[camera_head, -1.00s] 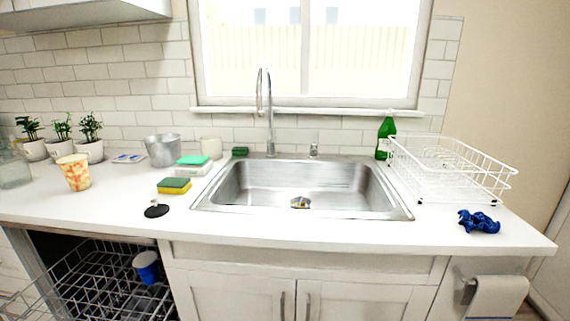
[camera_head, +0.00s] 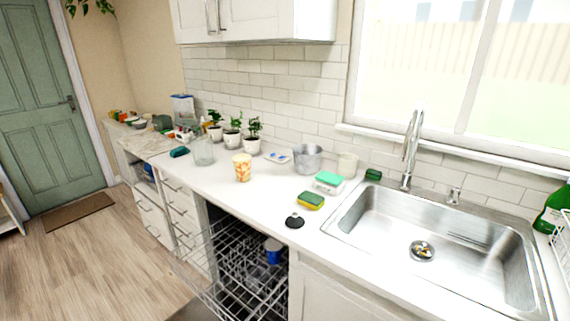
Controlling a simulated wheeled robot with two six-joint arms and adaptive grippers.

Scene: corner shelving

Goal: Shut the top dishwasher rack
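The top dishwasher rack (camera_head: 213,259) is a wire rack in the lower middle of the head view. It sticks out to the left of the counter front, beyond the dark dishwasher opening. A blue cup (camera_head: 273,250) stands in the wire racks at the right. Wires of the racks overlap, so I cannot tell clearly which level the cup is on. Neither of my grippers is in view.
The white counter (camera_head: 215,181) runs along the wall above the dishwasher, with a sink (camera_head: 440,232) at the right. Drawers (camera_head: 157,215) stand left of the rack. Wooden floor (camera_head: 75,265) is clear at the left.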

